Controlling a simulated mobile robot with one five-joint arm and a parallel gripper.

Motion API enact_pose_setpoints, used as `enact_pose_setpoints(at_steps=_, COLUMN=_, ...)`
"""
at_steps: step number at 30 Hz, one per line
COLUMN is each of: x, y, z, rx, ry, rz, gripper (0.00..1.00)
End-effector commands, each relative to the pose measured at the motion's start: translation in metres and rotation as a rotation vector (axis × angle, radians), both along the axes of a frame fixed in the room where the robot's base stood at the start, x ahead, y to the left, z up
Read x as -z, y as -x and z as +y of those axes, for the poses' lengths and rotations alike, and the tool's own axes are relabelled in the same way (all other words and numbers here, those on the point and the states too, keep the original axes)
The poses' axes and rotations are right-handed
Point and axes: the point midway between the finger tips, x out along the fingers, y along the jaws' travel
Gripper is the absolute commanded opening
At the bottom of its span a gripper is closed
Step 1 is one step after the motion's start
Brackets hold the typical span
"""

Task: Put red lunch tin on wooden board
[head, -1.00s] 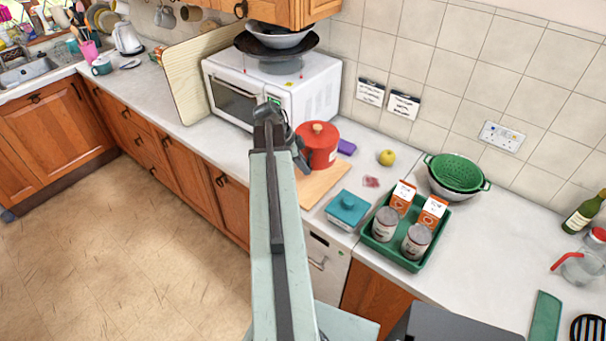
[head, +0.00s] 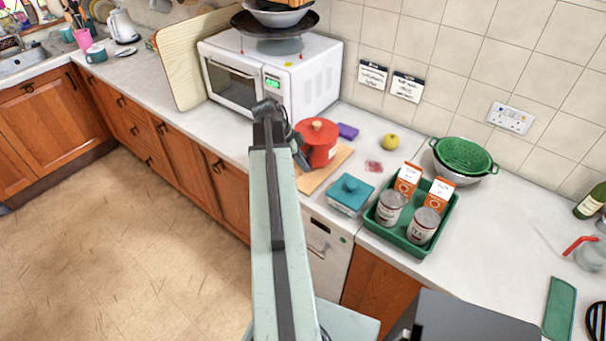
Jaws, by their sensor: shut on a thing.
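The red lunch tin (head: 321,155), round with a lid and an orange-brown knob, is in the middle of the head view, in front of the microwave. My gripper (head: 301,152) is at its left side and shut on it; my arm and the tin hide most of the fingers. The wooden board (head: 310,182) lies on the counter under and in front of the tin. The tin overlaps the board's back part in the picture. I cannot tell whether its base touches the board.
A teal lidded box (head: 351,193) stands just right of the board. A green tray (head: 408,246) with cans and cartons is further right. The white microwave (head: 315,80) is close behind. A purple block (head: 347,131) and a yellow apple (head: 390,142) lie behind right.

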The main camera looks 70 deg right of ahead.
Motion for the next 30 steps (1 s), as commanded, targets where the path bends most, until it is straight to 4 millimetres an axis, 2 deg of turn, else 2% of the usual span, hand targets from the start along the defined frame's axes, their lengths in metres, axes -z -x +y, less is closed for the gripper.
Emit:
enact_pose_setpoints(at_steps=1, x=0.014, y=0.0, z=0.0, rx=0.0, ry=0.001, rz=0.0, gripper=0.0)
enact_pose_setpoints(at_steps=5, x=0.034, y=0.0, z=0.0, rx=0.0, ry=0.001, rz=0.0, gripper=0.0)
enact_pose_setpoints(at_steps=15, x=0.033, y=-0.001, z=0.0, rx=-0.001, ry=0.001, rz=0.001, gripper=0.0)
enact_pose_setpoints(at_steps=16, x=0.033, y=-0.001, z=0.0, rx=-0.001, ry=0.0, rz=0.0, gripper=0.16)
enact_pose_setpoints(at_steps=18, x=0.032, y=-0.001, z=0.0, rx=-0.001, ry=0.0, rz=0.0, gripper=0.32)
enact_pose_setpoints(at_steps=30, x=0.027, y=-0.002, z=0.001, rx=-0.002, ry=0.0, rz=0.0, gripper=0.32)
